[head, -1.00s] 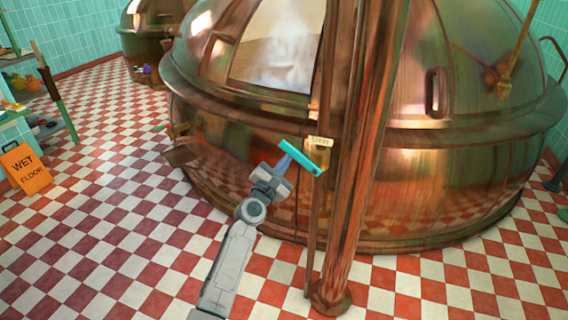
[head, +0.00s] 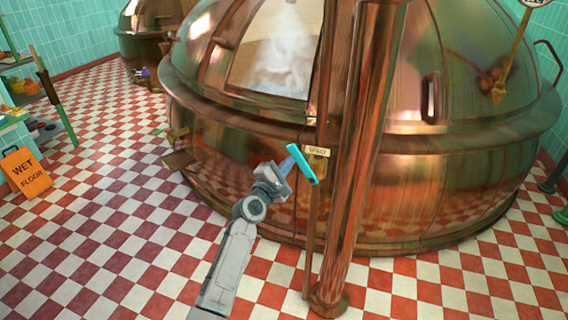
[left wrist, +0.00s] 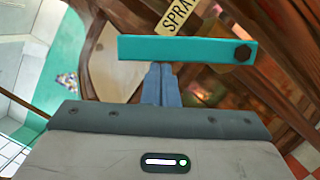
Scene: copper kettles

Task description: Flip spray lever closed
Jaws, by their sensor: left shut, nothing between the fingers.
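The spray lever (head: 303,166) is a flat teal bar on the copper kettle's pipe side, just below the small SPRAY label (head: 317,151). In the head view it slants down to the right. In the left wrist view the teal lever (left wrist: 185,50) lies across the picture, with a dark bolt at its right end and the SPRAY label (left wrist: 178,16) above it. My left gripper (head: 289,167) is shut and empty, its fingertips at the lever's near side. In the left wrist view the fingers (left wrist: 160,72) end at the lever's lower edge; contact is not certain. My right gripper is not in view.
The large copper kettle (head: 440,190) fills the middle and right, with steam at its open hatch. A thick copper pipe (head: 355,160) stands just right of the lever. An orange wet-floor sign (head: 26,172) and shelves are at left. The checkered floor (head: 100,230) is open at left.

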